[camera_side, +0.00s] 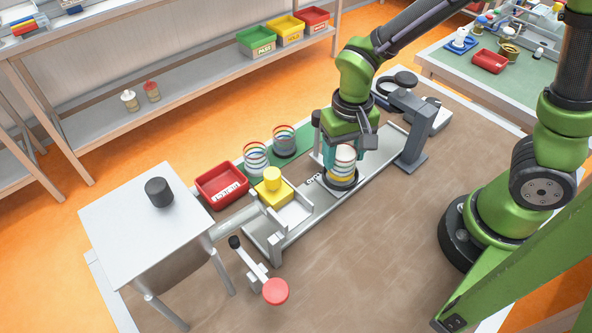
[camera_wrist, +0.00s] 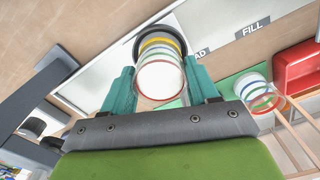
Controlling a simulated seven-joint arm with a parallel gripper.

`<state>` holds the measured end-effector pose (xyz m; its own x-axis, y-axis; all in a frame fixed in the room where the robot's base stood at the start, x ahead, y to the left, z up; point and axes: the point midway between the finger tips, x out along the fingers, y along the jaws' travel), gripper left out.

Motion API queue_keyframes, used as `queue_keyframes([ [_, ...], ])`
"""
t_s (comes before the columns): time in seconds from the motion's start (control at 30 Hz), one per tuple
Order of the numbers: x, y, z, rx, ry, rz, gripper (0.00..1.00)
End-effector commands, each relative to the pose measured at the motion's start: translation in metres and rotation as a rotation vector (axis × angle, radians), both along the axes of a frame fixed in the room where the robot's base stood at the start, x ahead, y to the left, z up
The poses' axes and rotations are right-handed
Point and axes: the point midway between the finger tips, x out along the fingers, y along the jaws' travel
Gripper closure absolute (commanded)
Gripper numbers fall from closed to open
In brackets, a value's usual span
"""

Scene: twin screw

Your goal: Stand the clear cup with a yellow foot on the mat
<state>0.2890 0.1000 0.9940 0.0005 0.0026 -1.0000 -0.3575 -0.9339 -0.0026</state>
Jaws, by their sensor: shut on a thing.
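A clear cup (camera_side: 343,170) with coloured bands and yellow toward its foot stands upright between the teal fingers of my gripper (camera_side: 343,155). The fingers are shut on its sides. Its foot is at a black ring (camera_side: 341,184) on the grey bench; I cannot tell whether it rests in the ring. The wrist view shows the cup (camera_wrist: 159,80) with a red rim, a yellow band near the ring, and my gripper (camera_wrist: 160,88) around it. The green mat (camera_side: 312,134) lies behind the bench, bearing two clear banded cups, one nearer (camera_side: 256,157) and one farther (camera_side: 284,138).
A red tray (camera_side: 221,186) stands left of the mat. A yellow block (camera_side: 272,187) with a knob sits at the bench's left end. A grey post (camera_side: 412,140) rises at its right end. A white table (camera_side: 150,235) bears a dark cylinder (camera_side: 159,192).

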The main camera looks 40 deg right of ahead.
Motion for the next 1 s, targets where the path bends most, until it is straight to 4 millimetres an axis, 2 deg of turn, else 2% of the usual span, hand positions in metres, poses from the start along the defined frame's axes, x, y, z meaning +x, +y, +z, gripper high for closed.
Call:
queue_keyframes([
  [0.2,0.002,0.000,0.047,0.002,-0.008,0.000,0.73],
  [0.47,0.001,0.000,0.086,0.001,-0.006,-0.001,0.73],
  [0.7,0.001,0.000,0.132,0.002,-0.007,-0.001,0.73],
  [1.0,0.062,-0.013,0.136,0.002,0.002,-0.003,0.73],
])
